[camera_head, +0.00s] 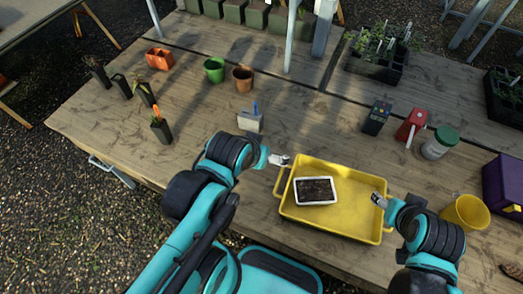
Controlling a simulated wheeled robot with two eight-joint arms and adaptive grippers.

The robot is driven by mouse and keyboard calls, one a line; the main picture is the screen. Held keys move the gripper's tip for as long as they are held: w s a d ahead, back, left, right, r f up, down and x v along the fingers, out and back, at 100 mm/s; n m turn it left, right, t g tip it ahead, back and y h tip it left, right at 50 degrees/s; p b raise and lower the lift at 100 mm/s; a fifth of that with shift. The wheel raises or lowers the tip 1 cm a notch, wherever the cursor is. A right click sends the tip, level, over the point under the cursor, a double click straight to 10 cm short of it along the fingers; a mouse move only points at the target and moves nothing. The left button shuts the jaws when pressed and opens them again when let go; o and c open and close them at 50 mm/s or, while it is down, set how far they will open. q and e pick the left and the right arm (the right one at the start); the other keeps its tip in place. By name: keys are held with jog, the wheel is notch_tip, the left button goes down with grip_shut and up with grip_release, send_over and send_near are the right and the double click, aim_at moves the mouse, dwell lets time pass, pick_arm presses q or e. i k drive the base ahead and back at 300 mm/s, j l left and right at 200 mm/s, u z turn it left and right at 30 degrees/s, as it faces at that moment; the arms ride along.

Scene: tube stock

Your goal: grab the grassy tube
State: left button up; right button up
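Several slim dark plant tubes stand at the table's left side. One stands at the far left (101,76), one beside it (121,86), one with green leaves (145,95), and one nearer with an orange and green top (161,131). The plants are too small to tell which is the grassy one. My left gripper (281,160) is above the upper left corner of a yellow tray, well right of the tubes. My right gripper (378,200) is at the tray's right edge. Neither appears to hold a tube; their finger openings are too small to judge.
The yellow tray (340,222) holds a white soil-filled tray (300,190). A green pot (214,69), a brown pot (243,79) and an orange planter (160,58) stand behind. A grey holder (250,121) stands between the tubes and tray. The wooden table (195,110) is clear around the pots.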

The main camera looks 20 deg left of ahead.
aim_at(161, 130)
jog(key=k+u, duration=0.15)
jog(key=u, duration=0.25)
jog(key=k+j+u, duration=0.15)
jog(key=u, duration=0.2)
jog(key=k+j+u, duration=0.1)
jog(key=u, duration=0.3)
jog(key=k+j+u, duration=0.1)
jog(key=j+u, duration=0.25)
jog(key=i+z, duration=0.15)
jog(key=z, duration=1.25)
jog(key=i+j, duration=0.1)
jog(key=j, duration=0.35)
jog(key=i+j, duration=0.1)
jog(key=j, duration=0.4)
jog(key=i+j, duration=0.1)
jog(key=j, duration=0.35)
jog(key=i+j, duration=0.1)
jog(key=j, duration=0.35)
